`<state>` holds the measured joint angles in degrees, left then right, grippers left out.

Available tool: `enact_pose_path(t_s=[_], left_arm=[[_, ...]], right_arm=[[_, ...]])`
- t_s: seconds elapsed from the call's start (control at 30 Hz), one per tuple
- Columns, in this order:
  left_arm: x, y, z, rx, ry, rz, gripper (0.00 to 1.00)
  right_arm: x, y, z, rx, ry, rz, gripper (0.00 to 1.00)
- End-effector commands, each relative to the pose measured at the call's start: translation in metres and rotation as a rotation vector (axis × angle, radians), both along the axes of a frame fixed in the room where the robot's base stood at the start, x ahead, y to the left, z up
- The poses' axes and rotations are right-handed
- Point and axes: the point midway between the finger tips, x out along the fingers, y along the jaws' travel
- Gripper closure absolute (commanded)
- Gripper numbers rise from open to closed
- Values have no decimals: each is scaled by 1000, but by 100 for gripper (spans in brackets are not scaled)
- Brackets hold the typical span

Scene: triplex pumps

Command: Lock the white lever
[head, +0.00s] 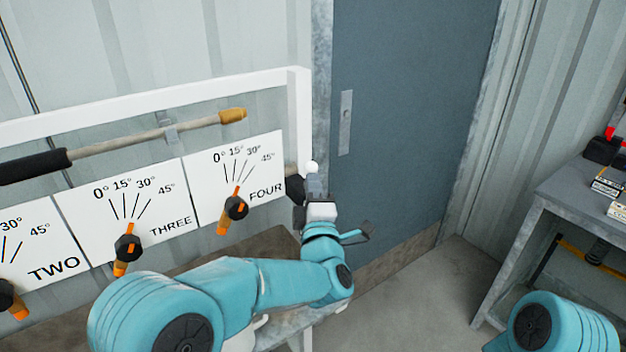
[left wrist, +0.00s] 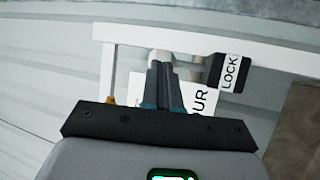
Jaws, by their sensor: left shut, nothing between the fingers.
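The white lever's rounded end (head: 312,166) shows at the right end of the white panel frame, just beyond my left gripper. In the left wrist view the white lever (left wrist: 160,57) lies directly ahead of the fingertips. My left gripper (head: 314,180) is shut and empty, its tips at the lever; I cannot tell whether they touch. It also shows in the left wrist view (left wrist: 161,70). A black block with a LOCK label (left wrist: 230,73) sits right of the lever there; in the head view the black part (head: 295,189) is partly hidden. My right gripper is out of view.
The white frame (head: 150,102) holds dial plates TWO, THREE (head: 170,222) and FOUR (head: 262,172) with orange-black pointers. A rod with a tan tip (head: 232,115) runs above them. A blue door (head: 410,110) stands behind; a grey table (head: 570,195) is at right. The floor between is clear.

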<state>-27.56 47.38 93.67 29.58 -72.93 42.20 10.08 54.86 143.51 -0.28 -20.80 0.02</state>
Motion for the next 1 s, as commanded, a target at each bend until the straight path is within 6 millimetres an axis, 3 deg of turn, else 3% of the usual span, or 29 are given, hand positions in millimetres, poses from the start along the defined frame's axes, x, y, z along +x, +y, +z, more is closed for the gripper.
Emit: enact_pose_path(t_s=[0.67, 0.87, 1.0], left_arm=[[5, 2, 7, -36, 45, 0, 100], [11, 7, 17, -111, 146, 1, 100], [17, 12, 26, -179, 242, 1, 100]], right_arm=[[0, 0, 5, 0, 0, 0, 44], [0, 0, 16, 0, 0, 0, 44], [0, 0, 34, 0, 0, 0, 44]])
